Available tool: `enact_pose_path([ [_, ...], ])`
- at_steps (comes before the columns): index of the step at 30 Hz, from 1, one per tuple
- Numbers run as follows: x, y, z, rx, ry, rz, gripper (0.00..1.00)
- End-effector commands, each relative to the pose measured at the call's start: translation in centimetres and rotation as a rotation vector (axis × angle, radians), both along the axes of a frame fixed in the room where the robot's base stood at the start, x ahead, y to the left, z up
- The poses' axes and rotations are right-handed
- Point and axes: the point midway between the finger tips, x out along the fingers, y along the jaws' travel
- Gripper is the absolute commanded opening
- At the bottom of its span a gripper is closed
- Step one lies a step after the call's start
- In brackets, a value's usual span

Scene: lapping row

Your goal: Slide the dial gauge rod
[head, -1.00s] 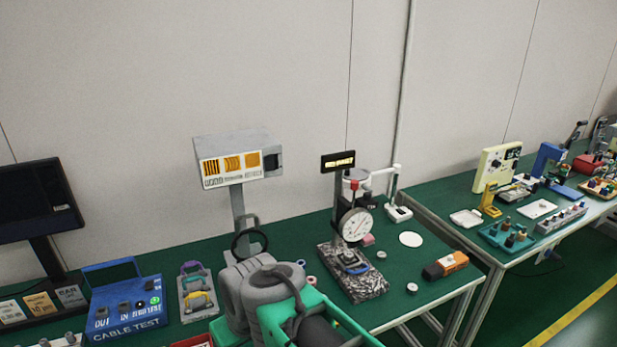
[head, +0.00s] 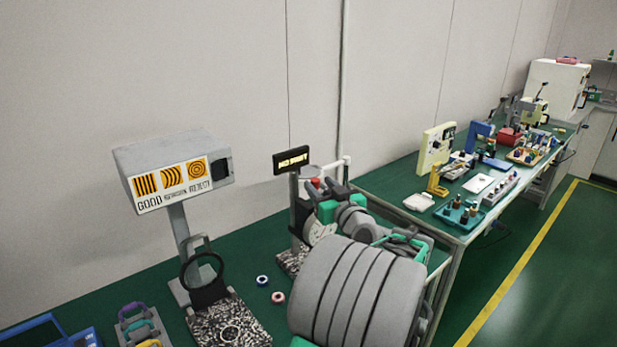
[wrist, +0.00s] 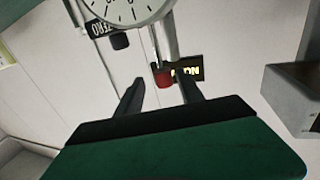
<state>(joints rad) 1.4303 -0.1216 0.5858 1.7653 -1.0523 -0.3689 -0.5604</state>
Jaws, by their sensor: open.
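The dial gauge stands on the green bench at the middle of the head view, its white dial (head: 322,233) mostly hidden behind my arm. Its red cap (head: 316,183) shows at the top, beside a black sign (head: 291,160) with yellow letters. In the wrist view the dial (wrist: 128,8) is at the top, cut by the frame edge. A thin rod (wrist: 154,45) runs near the red cap (wrist: 162,76). My gripper (wrist: 162,88) is open, its two fingers on either side of the red cap, with no contact visible. The gripper's tips are hidden in the head view.
Two small rings (head: 278,297) lie on the bench between.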

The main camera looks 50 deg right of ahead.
Motion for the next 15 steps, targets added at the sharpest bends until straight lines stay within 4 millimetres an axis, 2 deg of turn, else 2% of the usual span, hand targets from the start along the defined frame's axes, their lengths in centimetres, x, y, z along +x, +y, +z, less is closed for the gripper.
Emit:
enact_pose_path([
  [3,2.6,-0.7,0.3,0.0,0.001,0.011,0.45],
  [6,3.8,-1.4,0.2,0.003,0.001,0.01,0.45],
  [15,4.4,-2.0,0.0,0.001,0.002,0.003,0.45],
])
